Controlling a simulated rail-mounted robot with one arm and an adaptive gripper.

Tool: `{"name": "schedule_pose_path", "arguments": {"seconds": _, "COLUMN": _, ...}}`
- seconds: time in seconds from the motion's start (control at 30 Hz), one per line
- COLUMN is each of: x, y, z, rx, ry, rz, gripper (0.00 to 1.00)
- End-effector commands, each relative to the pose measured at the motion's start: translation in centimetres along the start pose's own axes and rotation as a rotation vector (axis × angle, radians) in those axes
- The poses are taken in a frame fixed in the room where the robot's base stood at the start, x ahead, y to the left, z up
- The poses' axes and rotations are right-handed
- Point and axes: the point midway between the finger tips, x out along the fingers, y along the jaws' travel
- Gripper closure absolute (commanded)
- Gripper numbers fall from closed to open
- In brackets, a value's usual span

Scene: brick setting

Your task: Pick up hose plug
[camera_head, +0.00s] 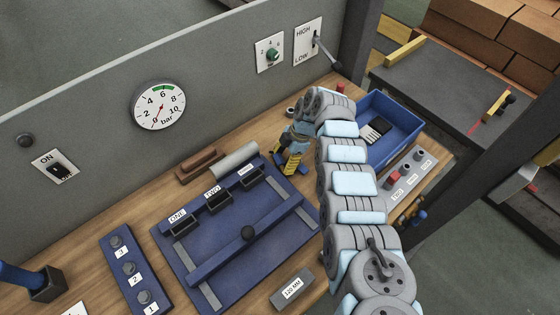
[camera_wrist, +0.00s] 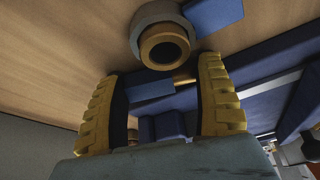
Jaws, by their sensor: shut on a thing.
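My gripper (camera_head: 288,163) is low over the wooden bench, just right of the blue slotted fixture. In the wrist view its two yellow ribbed fingers (camera_wrist: 163,85) stand apart, with a blue piece (camera_wrist: 150,90) and a small brass-coloured bit (camera_wrist: 185,80) between them. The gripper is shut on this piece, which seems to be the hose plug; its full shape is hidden. A brass ring with a dark hole (camera_wrist: 165,48), set in a grey collar, shows just beyond the fingertips. I cannot tell whether it touches the held piece.
The blue fixture (camera_head: 207,268) with labelled slots fills the middle of the bench. A blue bin (camera_head: 412,123) stands at the right, partly behind my arm. A grey block labelled 120 MM (camera_head: 292,291) lies at the front. The grey panel wall (camera_head: 95,110) carries a gauge and switches.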

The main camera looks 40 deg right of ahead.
Motion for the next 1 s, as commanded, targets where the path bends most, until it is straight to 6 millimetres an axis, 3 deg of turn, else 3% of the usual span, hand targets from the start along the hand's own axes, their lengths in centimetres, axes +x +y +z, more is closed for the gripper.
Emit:
{"name": "schedule_pose_path", "arguments": {"seconds": 0.27, "x": -0.3, "y": 0.1, "z": -0.1, "rx": -0.001, "ry": 0.000, "rz": 0.001, "gripper": 0.69}}
{"name": "schedule_pose_path", "arguments": {"seconds": 0.6, "x": -3.0, "y": 0.1, "z": -1.3, "rx": -0.002, "ry": -0.001, "rz": 0.005, "gripper": 0.69}}
{"name": "schedule_pose_path", "arguments": {"seconds": 1.0, "x": -5.2, "y": -1.9, "z": -2.9, "rx": 0.002, "ry": 0.002, "rz": 0.002, "gripper": 0.69}}
